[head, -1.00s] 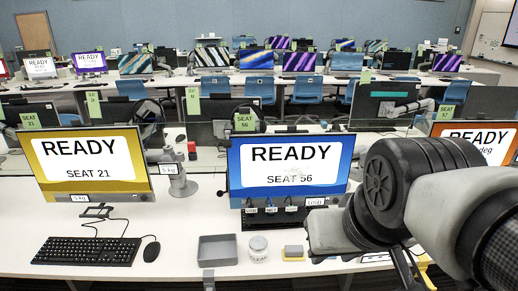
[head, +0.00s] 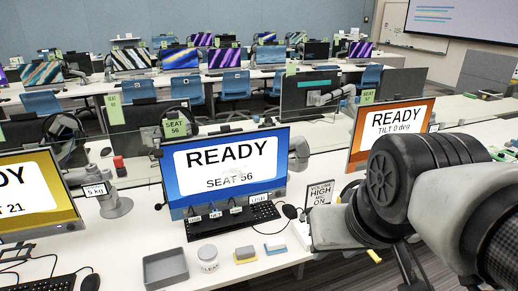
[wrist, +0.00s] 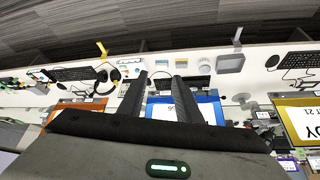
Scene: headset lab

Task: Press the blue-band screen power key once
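The blue-band screen (head: 281,186) stands upright on the white desk in the middle of the head view, reading READY, SEAT 56. In the wrist view its blue face (wrist: 207,110) shows partly behind my fingers. Small tags, one reading USB, line its lower edge; I cannot make out a power key. My gripper's two dark fingers (wrist: 160,78) are apart and empty, seen above the desk in the wrist view. In the head view my arm is at the right, to the right of the screen, with the fingertips not clearly visible.
A yellow screen (head: 62,208) stands left and an orange screen (head: 357,150) right. In front of the blue screen are a keyboard (head: 205,229), grey tray (head: 146,270), jar (head: 208,260) and small sponge-like blocks (head: 245,254). A volume sign (head: 318,194) stands to its right.

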